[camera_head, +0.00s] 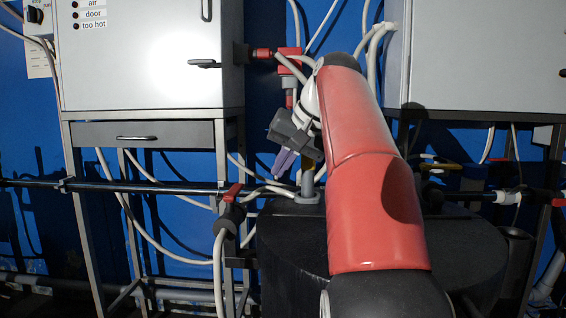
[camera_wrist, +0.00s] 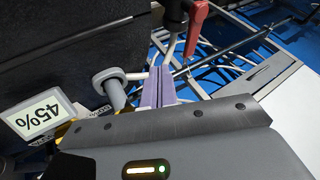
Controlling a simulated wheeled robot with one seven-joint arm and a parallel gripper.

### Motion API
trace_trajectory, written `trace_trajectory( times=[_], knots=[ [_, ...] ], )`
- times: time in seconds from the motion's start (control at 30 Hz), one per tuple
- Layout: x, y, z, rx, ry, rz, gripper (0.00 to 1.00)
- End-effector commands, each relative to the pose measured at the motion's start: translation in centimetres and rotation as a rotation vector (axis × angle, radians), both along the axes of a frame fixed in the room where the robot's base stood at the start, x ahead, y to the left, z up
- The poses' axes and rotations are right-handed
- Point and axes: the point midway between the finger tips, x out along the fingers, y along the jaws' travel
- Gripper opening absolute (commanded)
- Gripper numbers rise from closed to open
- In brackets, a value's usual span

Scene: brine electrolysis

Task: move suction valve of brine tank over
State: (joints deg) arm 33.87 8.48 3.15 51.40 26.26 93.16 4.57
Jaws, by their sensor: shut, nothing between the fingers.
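The black tank (camera_head: 285,245) stands in front of the blue wall; it also fills the upper left of the wrist view (camera_wrist: 60,55). A valve with a red handle (camera_head: 232,193) sits on a hose at the tank's left side. A red handle also shows at the top of the wrist view (camera_wrist: 197,25), beyond my fingertips. I cannot tell from any label which valve is the suction valve. My gripper (camera_head: 283,161) has purple fingers, shut and empty, above the tank's back left edge. In the wrist view the fingers (camera_wrist: 157,86) lie side by side, apart from the red handle.
A grey pipe fitting (camera_head: 307,186) stands on the tank top close to my fingers. A display reading 45% (camera_wrist: 40,118) is at the wrist view's left. Grey cabinets (camera_head: 150,60) on metal frames stand left and right. A dark horizontal pipe (camera_head: 150,188) and loose hoses run behind.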

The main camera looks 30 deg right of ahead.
Motion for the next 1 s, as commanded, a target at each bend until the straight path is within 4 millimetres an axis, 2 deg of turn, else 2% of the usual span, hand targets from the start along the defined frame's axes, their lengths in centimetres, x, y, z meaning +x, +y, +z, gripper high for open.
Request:
trace_trajectory(
  times=[0.03,0.23,0.4,0.53,1.0],
  knots=[
    [0.7,0.3,-1.5,0.002,0.004,0.003,0.0],
    [3.1,1.1,-4.7,0.002,0.003,0.002,0.0],
    [4.6,3.2,-4.3,0.0,0.0,0.005,0.0],
    [5.1,4.0,-4.4,0.0,0.001,0.001,0.0],
    [5.3,4.3,-4.3,0.0,0.001,-0.001,0.0]
  ],
)
